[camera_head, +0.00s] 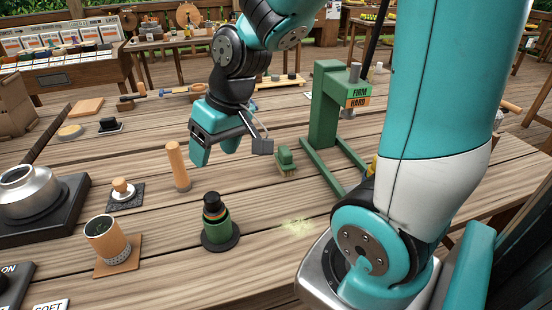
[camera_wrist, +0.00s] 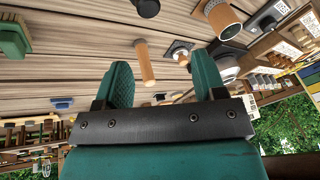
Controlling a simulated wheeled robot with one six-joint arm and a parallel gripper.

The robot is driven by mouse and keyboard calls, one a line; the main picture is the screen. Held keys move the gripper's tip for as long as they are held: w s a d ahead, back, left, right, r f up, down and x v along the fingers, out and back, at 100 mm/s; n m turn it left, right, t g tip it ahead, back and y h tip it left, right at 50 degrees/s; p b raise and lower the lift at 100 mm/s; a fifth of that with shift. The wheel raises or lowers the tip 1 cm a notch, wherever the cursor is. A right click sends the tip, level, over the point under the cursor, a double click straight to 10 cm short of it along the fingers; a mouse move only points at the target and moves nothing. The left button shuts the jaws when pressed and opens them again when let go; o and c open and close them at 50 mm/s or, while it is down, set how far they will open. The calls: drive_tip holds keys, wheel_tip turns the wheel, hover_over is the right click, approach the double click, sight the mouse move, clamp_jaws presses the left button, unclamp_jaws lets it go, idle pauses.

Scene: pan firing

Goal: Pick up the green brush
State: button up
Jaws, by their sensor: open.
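The green brush (camera_head: 286,162) lies on the wooden table with its pale bristles down, in the middle of the head view. In the wrist view a green block at the upper left edge (camera_wrist: 13,40) looks like the same brush, partly cut off. My gripper (camera_head: 214,150) is open and empty, raised above the table to the left of the brush and apart from it. Its two teal fingers also show in the wrist view (camera_wrist: 161,75), spread apart with nothing held between them.
A green press stand (camera_head: 325,115) stands right of the brush. A dark green stacked piece (camera_head: 216,225) and a wooden cup (camera_head: 106,240) stand nearer. Bare planks lie around the brush.

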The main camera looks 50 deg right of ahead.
drive_tip(key=w+d+f+m+h+p, duration=0.1)
drive_tip(key=w+d+m, duration=0.1)
drive_tip(key=d, duration=0.5)
drive_tip(key=w+d+f+m+h, duration=0.1)
drive_tip(key=d+m+h, duration=0.1)
drive_tip(key=d, duration=0.6)
drive_tip(key=m+h+p, duration=0.1)
drive_tip(key=m+h, duration=0.1)
drive_tip(key=m, duration=0.1)
approach(285, 151)
drive_tip(key=shift+t, duration=0.3)
drive_tip(key=x, duration=0.1)
drive_tip(key=p+x, duration=0.1)
drive_tip(key=x, duration=0.1)
drive_tip(key=s+x, duration=0.1)
drive_tip(key=x, duration=0.1)
drive_tip(key=shift+d+p, duration=0.25)
drive_tip(key=shift+p, duration=0.1)
drive_tip(key=shift+w+p+x, duration=0.2)
drive_tip(key=shift+p+x, duration=0.7)
drive_tip(key=shift+x, duration=2)
drive_tip(key=shift+a, duration=0.15)
drive_tip(key=shift+r, duration=0.1)
drive_tip(key=c, duration=1.1)
